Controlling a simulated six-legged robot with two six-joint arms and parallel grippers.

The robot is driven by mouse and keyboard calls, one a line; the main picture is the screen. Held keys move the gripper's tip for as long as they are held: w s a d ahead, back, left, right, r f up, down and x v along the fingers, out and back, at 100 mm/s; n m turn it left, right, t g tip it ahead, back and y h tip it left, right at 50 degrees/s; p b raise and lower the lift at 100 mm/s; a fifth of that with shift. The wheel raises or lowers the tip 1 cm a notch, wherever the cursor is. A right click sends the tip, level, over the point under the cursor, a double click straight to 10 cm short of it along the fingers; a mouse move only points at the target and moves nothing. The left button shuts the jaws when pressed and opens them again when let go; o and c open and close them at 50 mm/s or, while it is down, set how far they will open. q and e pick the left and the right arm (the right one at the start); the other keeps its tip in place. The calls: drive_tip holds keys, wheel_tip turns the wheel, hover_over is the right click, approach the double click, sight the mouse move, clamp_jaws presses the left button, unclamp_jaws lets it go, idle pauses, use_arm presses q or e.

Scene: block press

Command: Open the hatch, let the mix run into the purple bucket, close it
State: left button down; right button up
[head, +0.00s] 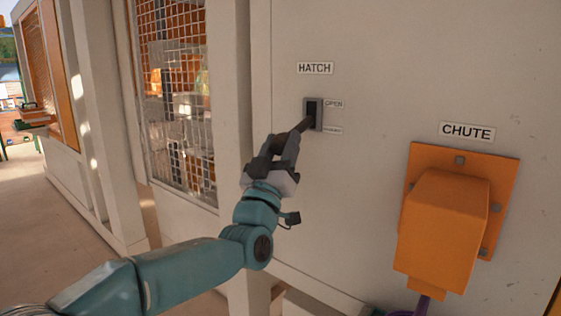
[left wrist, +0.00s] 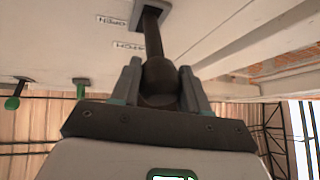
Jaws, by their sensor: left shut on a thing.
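The hatch lever (head: 302,125) is a dark rod standing out of a slot plate (head: 319,114) under the HATCH sign. It appears to leave the slot's lower part, but its exact setting is hard to tell. My left gripper (head: 286,144) is shut on the lever's dark knob; in the left wrist view the knob (left wrist: 158,78) sits between the fingers. The orange chute (head: 440,230) is on the wall at right. A purple piece (head: 423,305) shows under its mouth, probably part of the purple bucket; the rest is out of frame. My right gripper is not in view.
An OPEN label (head: 334,104) sits beside the slot's top, with a second, unreadable label (head: 332,130) below. A CHUTE sign (head: 467,132) is above the chute. A mesh window (head: 178,95) is left of the panel. Open floor (head: 50,220) lies at far left.

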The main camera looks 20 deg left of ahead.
use_arm(q)
drive_tip(key=shift+w+d+f+b, duration=0.15)
drive_tip(key=shift+w+f+b, duration=0.05)
drive_tip(key=shift+f+b, duration=0.45)
drive_tip(key=c, duration=0.6)
unclamp_jaws()
drive_tip(key=shift+w+f, duration=0.1)
drive_tip(key=shift+c, duration=0.2)
drive_tip(key=shift+w, duration=0.1)
drive_tip(key=shift+s, duration=0.25)
drive_tip(key=shift+s+f, duration=0.15)
drive_tip(key=shift+s, duration=0.05)
drive_tip(key=b+v, duration=0.2)
drive_tip(key=v, duration=1.3)
drive_tip(key=shift+s+f+b, duration=0.1)
drive_tip(key=shift+s+b, duration=0.2)
drive_tip(key=shift+b, duration=0.05)
